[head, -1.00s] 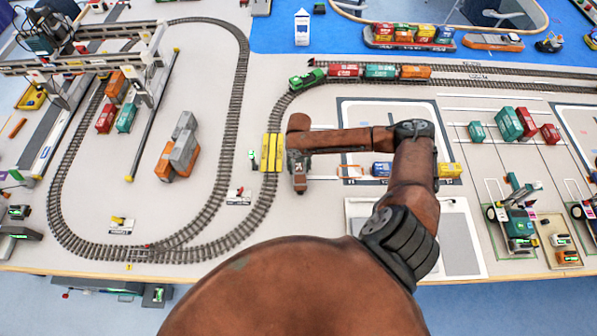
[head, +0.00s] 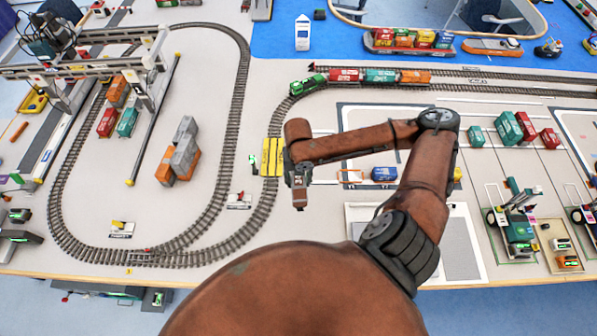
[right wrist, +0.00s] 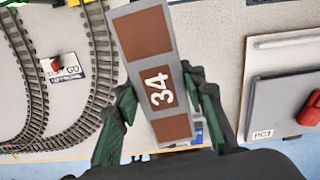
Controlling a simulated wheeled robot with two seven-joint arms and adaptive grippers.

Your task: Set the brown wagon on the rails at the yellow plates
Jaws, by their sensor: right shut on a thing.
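My right gripper (head: 299,181) is shut on the brown wagon (head: 299,200), held to the right of the yellow plates (head: 272,157). In the right wrist view the wagon (right wrist: 145,45) is a long grey block with brown panels and a white "34", tilted in the picture. The fingers of the right gripper (right wrist: 162,100) grip its sides. The yellow plates lie across the rails (head: 266,195) on the right side of the oval. The wagon is apart from the plates in the head view. My left gripper is not in view.
A green locomotive (head: 308,85) with red, teal and orange wagons stands on the track farther back. Grey and orange containers (head: 181,155) stand inside the oval. A small sign (head: 239,201) lies beside the rails.

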